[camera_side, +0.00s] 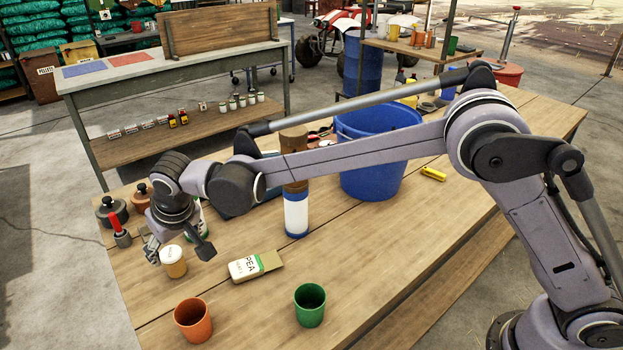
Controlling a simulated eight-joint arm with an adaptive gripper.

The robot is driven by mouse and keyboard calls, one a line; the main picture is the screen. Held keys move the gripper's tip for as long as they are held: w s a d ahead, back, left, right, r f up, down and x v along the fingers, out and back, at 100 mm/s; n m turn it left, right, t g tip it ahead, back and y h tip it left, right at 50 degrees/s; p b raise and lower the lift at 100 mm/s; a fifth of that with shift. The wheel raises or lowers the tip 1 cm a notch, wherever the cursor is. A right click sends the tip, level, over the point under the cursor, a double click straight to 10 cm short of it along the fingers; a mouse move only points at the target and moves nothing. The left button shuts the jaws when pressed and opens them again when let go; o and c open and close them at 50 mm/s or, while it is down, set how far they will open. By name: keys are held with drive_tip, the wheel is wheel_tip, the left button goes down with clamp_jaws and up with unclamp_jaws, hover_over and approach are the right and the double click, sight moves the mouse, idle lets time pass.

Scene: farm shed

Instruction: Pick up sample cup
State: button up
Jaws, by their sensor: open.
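A small cup with a white lid and tan body (174,264), which looks like the sample cup, stands upright on the wooden table near its left end. Some marking is on its lid, too small to read. My gripper (179,254) is open and points down at the cup. One finger shows to the left of the cup and one to the right. I cannot tell whether either finger touches it.
A white-and-blue cylinder (296,213) and a blue bucket (372,175) stand behind. A red-handled tool (117,228) lies left.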

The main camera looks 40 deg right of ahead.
sight(173, 255)
drive_tip(key=shift+x, duration=3.85)
drive_tip(key=shift+a, duration=0.15)
drive_tip(key=c, duration=1.3)
